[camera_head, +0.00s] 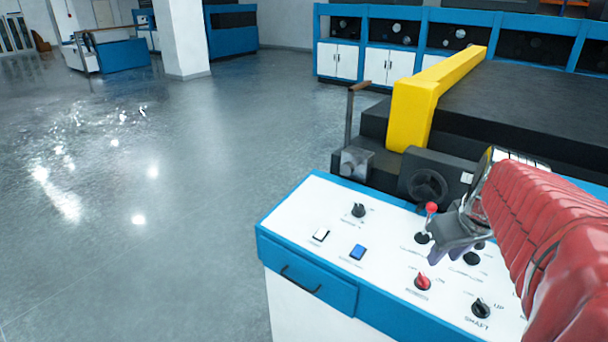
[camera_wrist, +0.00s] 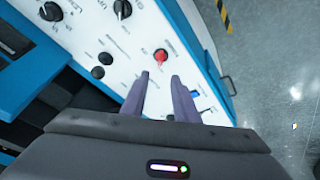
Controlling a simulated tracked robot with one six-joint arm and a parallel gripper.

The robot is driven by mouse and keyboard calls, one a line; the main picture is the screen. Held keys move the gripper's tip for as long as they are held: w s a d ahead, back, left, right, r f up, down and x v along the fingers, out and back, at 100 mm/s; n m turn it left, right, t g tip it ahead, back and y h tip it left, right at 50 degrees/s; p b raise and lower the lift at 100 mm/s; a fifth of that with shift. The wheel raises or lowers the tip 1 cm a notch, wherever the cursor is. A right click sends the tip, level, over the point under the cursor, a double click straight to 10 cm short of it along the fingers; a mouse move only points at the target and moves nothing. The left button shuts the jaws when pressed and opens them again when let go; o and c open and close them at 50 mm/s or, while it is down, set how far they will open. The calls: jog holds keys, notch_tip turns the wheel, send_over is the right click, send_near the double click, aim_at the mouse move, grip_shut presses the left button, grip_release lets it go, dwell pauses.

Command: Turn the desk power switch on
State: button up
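The white-topped desk panel (camera_head: 300,208) with blue sides carries several switches. A red rotary knob (camera_head: 423,282) sits near its front edge, with small labels I cannot read surely; it also shows in the wrist view (camera_wrist: 161,56). Which control is the desk power switch I cannot tell for certain. My gripper (camera_head: 436,256) is above the panel, its fingers apart and empty. In the wrist view my gripper (camera_wrist: 160,76) has the red knob just beyond the gap between its fingertips, apparently not touched.
Beside the red knob are a blue button (camera_head: 357,251), a white switch (camera_head: 320,234), black knobs (camera_head: 358,210) (camera_head: 481,308) and a red-ball lever (camera_head: 431,208). A yellow guard (camera_head: 412,112) and dark machine stand behind. The floor at left is clear.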

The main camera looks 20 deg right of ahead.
aim_at(424, 277)
jog(key=shift+a+f, duration=0.1)
jog(key=x, duration=1.3)
jog(key=shift+w+d+f, duration=0.2)
jog(key=shift+w+f, duration=0.05)
grip_shut()
